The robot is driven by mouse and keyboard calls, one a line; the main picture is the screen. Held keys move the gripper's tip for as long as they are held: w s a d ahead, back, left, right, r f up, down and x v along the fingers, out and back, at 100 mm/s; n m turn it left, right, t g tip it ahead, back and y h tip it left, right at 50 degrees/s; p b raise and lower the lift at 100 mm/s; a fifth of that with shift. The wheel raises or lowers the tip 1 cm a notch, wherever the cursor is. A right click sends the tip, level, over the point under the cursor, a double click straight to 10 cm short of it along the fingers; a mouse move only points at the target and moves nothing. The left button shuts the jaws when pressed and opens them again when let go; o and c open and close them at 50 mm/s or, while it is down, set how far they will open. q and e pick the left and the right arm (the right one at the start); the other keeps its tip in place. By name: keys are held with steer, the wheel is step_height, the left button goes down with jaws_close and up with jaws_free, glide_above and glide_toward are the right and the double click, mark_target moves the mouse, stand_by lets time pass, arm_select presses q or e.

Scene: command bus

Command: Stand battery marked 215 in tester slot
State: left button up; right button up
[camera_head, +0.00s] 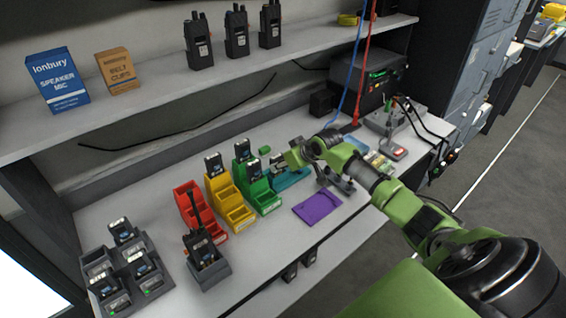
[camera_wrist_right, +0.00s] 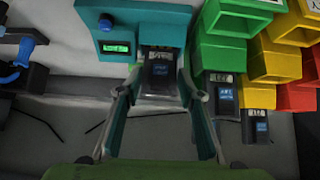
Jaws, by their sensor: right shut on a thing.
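The teal tester (camera_head: 291,181) sits at the back of the bench, beside the green bin. In the right wrist view the tester (camera_wrist_right: 115,22) shows a lit green display. My right gripper (camera_wrist_right: 160,78) is shut on a dark battery (camera_wrist_right: 160,74), one finger on each side. The battery is at the tester's slot; I cannot tell whether it is fully seated. Its blue label is too small to read. In the head view the battery (camera_head: 277,160) is partly visible beside my right gripper (camera_head: 292,158). My left gripper is not in view.
Red (camera_head: 201,208), yellow (camera_head: 229,197) and green (camera_head: 258,187) stepped bins stand left of the tester, some with batteries. A radio stands in a charger (camera_head: 208,270); a multi-bay charger (camera_head: 125,277) is at left. The shelf (camera_head: 180,84) overhangs the back.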

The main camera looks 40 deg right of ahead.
steer(key=shift+f, duration=0.2)
stand_by(0.6)
steer(key=o, duration=1.2)
steer(key=shift+o, duration=0.2)
steer(key=v, duration=1.2)
steer(key=shift+a, duration=0.1)
